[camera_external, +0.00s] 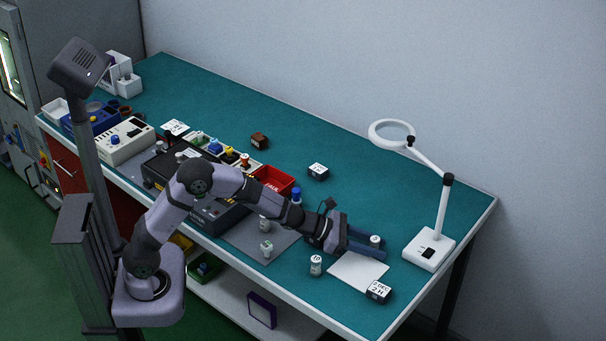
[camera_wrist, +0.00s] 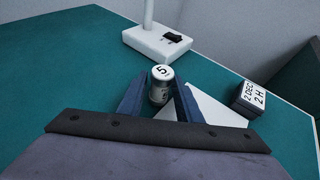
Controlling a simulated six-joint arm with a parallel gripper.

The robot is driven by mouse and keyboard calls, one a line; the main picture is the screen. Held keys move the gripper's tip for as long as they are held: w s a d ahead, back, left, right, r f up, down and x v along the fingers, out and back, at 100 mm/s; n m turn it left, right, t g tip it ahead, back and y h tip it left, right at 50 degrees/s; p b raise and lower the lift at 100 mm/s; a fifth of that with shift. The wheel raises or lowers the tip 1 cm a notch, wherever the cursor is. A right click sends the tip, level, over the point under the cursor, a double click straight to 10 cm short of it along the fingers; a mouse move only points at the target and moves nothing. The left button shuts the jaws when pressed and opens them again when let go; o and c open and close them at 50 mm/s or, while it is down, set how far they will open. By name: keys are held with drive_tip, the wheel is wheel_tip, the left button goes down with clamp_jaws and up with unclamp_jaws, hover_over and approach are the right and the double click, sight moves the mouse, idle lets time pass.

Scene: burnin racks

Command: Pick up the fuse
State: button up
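My gripper (camera_external: 372,246) reaches low over the right part of the bench. In the wrist view my gripper's blue fingers (camera_wrist: 158,92) are apart, one on each side of the cylinder, with narrow gaps.
A white card (camera_external: 357,271) and a black-and-white date block (camera_external: 378,292) lie beside the gripper. Another small cylinder (camera_external: 316,265) stands to its left. A white magnifier lamp base (camera_external: 429,250) stands to its right. The teal bench behind is mostly clear.

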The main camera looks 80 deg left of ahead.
sight(375, 239)
clamp_jaws()
wheel_tip(375, 239, up, 10)
drive_tip(key=shift+r+p, duration=0.1)
drive_tip(key=shift+p, duration=1)
